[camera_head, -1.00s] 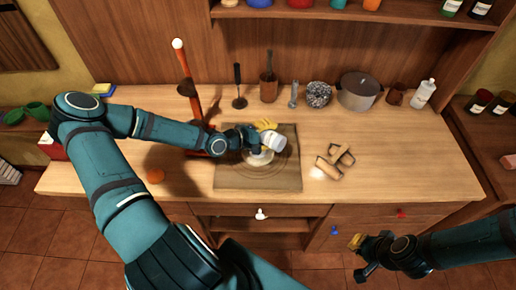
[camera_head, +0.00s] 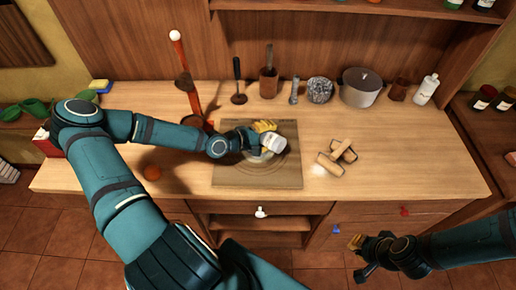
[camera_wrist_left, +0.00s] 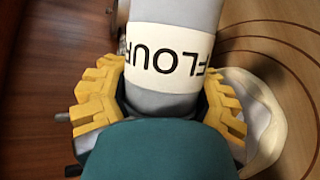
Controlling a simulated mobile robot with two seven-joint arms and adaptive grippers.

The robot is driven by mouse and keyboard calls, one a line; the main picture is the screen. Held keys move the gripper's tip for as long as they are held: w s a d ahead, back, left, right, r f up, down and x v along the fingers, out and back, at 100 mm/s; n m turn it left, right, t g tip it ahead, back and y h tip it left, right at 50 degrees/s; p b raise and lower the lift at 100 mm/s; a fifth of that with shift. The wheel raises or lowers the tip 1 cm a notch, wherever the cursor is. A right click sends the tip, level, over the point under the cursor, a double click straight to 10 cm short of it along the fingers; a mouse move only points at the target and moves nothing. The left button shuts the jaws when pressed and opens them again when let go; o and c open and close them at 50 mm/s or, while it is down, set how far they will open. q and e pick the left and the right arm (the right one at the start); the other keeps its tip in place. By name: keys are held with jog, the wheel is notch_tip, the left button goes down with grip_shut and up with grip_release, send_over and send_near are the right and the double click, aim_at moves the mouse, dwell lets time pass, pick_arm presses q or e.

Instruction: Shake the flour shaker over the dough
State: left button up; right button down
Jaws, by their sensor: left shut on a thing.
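The flour shaker (camera_head: 273,145) is a grey cylinder with a white band; its "FLOUR" label shows upside down in the left wrist view (camera_wrist_left: 168,55). My left gripper (camera_head: 262,138) is shut on it and holds it tilted above the board. The pale dough (camera_head: 257,158) lies on the wooden board (camera_head: 283,178), partly hidden under the gripper and shaker. In the left wrist view the dough (camera_wrist_left: 262,115) shows below and to the right of the shaker. My right gripper (camera_head: 359,258) is in front of the counter, away from the board; its fingers look apart with nothing between them.
A red-orange stand (camera_head: 184,70) rises behind my left arm. A pot (camera_head: 361,88) and a white bottle (camera_head: 426,90) stand at the back. The counter's right side is clear.

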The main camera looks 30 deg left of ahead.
pick_arm(q)
notch_tip(320, 180, up, 3)
jog(key=shift+r+p, duration=0.1)
jog(key=shift+p, duration=0.75)
notch_tip(320, 180, down, 3)
jog(key=b, duration=0.2)
jog(key=shift+f+b, duration=0.2)
jog(key=shift+b, duration=0.15)
notch_tip(320, 180, up, 3)
jog(key=shift+r+p, duration=0.2)
jog(key=shift+p, duration=1.05)
notch_tip(320, 180, down, 4)
jog(key=b, duration=0.3)
jog(key=shift+r, duration=0.35)
jog(key=shift+d+r, duration=0.1)
